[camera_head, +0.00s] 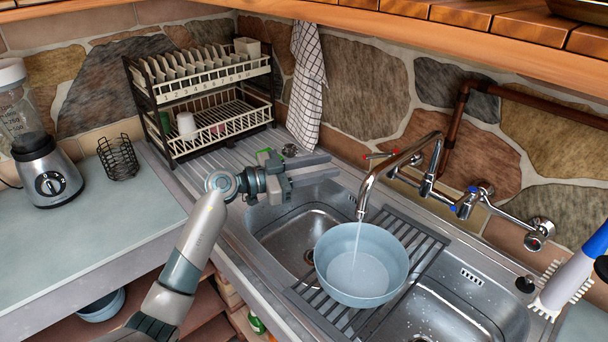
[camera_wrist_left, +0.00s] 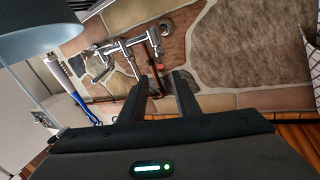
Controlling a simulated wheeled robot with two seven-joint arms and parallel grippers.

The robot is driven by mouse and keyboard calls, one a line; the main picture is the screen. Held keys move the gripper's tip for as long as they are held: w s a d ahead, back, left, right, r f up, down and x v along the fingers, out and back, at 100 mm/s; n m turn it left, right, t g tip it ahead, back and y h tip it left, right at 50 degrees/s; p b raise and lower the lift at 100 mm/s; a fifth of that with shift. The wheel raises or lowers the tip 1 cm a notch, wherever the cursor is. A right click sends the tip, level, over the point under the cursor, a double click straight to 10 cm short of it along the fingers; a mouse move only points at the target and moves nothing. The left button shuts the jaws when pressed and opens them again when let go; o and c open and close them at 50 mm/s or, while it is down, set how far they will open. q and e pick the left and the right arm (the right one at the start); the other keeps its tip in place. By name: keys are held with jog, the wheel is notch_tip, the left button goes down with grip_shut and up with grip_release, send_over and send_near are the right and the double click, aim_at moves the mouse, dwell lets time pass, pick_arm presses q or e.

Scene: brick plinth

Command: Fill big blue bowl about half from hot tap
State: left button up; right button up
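The big blue bowl (camera_head: 335,284) stands upright on the slatted rack over the middle of the sink, under the tap spout (camera_head: 363,200). A thin stream of water runs from the spout into the bowl; the exact water level is hard to tell. The red-marked hot tap lever (camera_head: 380,155) is on the left of the wall fitting, the blue-marked cold tap (camera_head: 466,206) on the right. My left gripper (camera_head: 334,166) is open and empty, left of and just below the red lever, apart from it. Its fingers (camera_wrist_left: 160,86) show a gap in the wrist view.
A black slatted rack (camera_head: 431,258) spans the sink between two basins. A dish rack (camera_head: 200,95) with plates, a checked towel (camera_head: 307,90) and a blender (camera_head: 45,165) are to the left. A white-and-blue brush (camera_head: 570,270) is at the right. The left counter (camera_head: 80,225) has free room.

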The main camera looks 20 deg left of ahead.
pick_arm(q)
jog(key=shift+b+v, duration=0.4)
jog(key=shift+v, duration=1.95)
dwell(5.7)
